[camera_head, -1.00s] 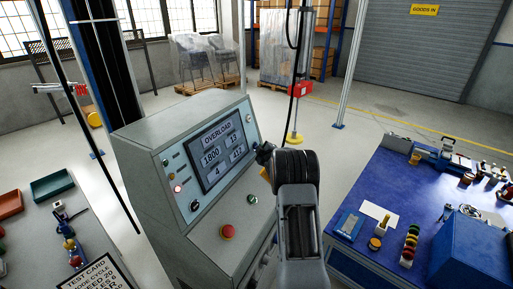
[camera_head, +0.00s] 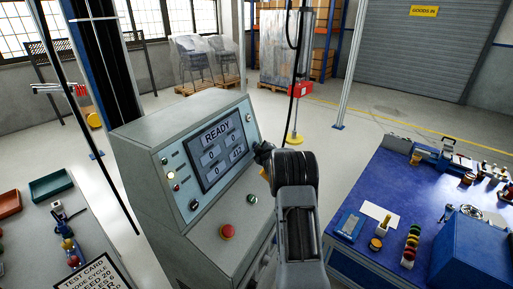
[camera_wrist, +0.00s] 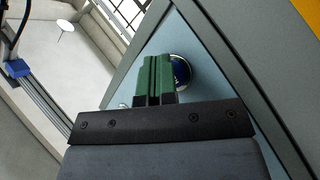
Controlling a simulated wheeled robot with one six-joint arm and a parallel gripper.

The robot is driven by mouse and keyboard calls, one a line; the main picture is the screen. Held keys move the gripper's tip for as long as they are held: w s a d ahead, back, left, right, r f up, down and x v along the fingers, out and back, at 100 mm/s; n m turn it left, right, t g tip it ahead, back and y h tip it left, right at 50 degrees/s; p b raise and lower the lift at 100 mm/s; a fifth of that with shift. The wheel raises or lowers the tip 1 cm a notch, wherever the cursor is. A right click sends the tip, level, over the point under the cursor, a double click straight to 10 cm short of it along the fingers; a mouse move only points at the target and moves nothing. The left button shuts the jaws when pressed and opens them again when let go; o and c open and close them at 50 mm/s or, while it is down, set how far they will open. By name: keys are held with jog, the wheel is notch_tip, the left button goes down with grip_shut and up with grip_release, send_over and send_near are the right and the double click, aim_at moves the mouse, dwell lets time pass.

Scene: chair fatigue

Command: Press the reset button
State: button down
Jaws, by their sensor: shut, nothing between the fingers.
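The grey control console (camera_head: 150,145) stands in front of me with a tilted screen (camera_head: 220,150) that reads READY, with zeros and 412. A round blue button with a metal rim (camera_wrist: 183,68) is on the panel in the wrist view. My gripper's green fingertips (camera_wrist: 158,72) are shut and empty, and cover part of that button; whether they touch it I cannot tell. In the head view my gripper (camera_head: 262,153) is at the panel's right edge, beside the screen, and the button behind it is hidden.
A blue workbench (camera_head: 350,202) with tools and coloured parts is at the right. A grey table (camera_head: 95,235) with trays is at the left.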

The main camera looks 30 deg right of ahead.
dwell(0.4)
jog(key=shift+s+d+r, duration=0.15)
jog(key=shift+s+d, duration=0.25)
jog(key=shift+s, duration=0.25)
jog(key=shift+s+d+r, duration=0.2)
jog(key=shift+s+d, duration=0.2)
jog(key=shift+s, duration=0.3)
jog(key=shift+s+d+r, duration=0.25)
jog(key=shift+s+d, duration=0.2)
jog(key=shift+s, duration=0.25)
jog(key=shift+s+d+r, duration=0.2)
jog(key=shift+s+d, duration=0.2)
jog(key=shift+s, duration=0.3)
